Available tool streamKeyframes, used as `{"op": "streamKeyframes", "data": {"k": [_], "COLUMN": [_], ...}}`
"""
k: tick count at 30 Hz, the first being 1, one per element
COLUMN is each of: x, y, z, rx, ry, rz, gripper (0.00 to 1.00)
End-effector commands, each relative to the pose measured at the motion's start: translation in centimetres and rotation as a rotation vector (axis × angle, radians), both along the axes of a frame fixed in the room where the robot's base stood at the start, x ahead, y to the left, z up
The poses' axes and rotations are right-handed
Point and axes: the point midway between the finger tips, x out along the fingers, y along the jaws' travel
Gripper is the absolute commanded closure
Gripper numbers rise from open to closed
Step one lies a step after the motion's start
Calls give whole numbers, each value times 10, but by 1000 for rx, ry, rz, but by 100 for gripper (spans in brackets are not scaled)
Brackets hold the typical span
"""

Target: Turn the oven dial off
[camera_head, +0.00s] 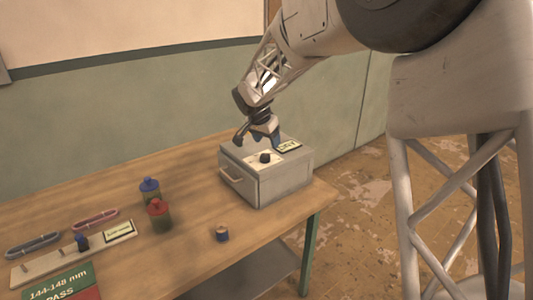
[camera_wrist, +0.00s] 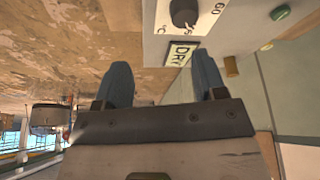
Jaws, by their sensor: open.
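The oven (camera_head: 285,180) is a grey box with a front handle, standing at the right end of the wooden table. Its black dial (camera_head: 265,157) sits on a pale scale plate on the top face. In the wrist view the dial (camera_wrist: 184,13) shows at the top, near the figure 60, with a DRY label (camera_wrist: 181,54) beside it. My gripper (camera_head: 262,140) is above the oven's top, close to the dial. In the wrist view its two blue fingers (camera_wrist: 162,78) are apart with nothing between them. The fingers do not touch the dial in the wrist view.
Blue-capped (camera_head: 149,190) and red-capped (camera_head: 158,214) bottles stand left of the oven. A small round piece (camera_head: 222,233) lies in front of it. The table's right edge is close to the oven.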

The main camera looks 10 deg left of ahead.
Motion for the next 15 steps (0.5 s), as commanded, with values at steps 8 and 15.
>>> {"op": "streamKeyframes", "data": {"k": [8, 15], "x": [19, 20], "y": [28, 29], "z": [-16, -16], "rx": [3, 4], "ry": [-15, -17], "rz": [-22, -23], "gripper": [36, 36]}}
